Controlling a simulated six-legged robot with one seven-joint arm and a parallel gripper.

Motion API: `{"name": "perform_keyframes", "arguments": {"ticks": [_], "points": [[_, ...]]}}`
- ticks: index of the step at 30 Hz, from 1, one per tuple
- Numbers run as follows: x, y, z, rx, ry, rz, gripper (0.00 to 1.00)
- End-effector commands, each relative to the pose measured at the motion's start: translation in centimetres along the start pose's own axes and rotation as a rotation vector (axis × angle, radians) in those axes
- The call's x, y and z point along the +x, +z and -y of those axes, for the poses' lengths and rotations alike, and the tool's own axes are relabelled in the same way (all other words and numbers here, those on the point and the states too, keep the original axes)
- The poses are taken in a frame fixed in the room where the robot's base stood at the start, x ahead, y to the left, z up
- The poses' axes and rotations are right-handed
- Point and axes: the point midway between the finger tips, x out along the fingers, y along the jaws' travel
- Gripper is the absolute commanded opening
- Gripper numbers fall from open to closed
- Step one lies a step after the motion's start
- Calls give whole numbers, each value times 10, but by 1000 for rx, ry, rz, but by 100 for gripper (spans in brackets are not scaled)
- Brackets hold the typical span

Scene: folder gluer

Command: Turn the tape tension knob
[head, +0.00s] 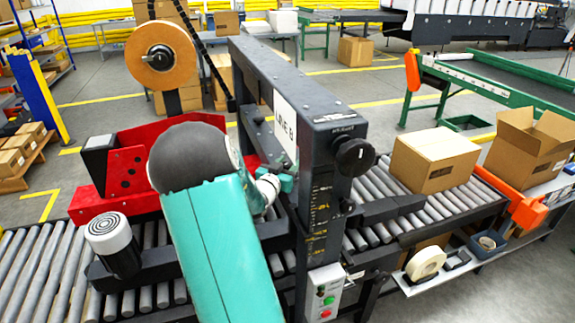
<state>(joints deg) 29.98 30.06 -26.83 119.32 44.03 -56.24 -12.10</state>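A black round knob (355,157) sticks out from the upper right post of the dark tape machine (320,115). I cannot read the small label above it, so I cannot tell if it is the tape tension knob. A brown tape roll (160,58) is mounted high at the machine's left. My teal arm reaches into the machine from the front. My gripper (280,184) is at the left of the post, below the white "LINE B" sign, and apart from the black knob. My arm partly hides it, and its fingers are too small to judge.
A closed carton (434,160) sits on the right rollers, and an open box (528,145) stands farther right. A red guard (130,165) and a white-topped cylinder (108,233) stand at left. A button box (325,295) is on the lower post.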

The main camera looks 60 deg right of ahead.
Motion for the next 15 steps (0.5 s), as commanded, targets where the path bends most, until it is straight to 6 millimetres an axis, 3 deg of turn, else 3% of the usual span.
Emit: {"name": "perform_keyframes", "arguments": {"ticks": [15], "points": [[0, 0, 2, 0, 142, -1, 17]]}}
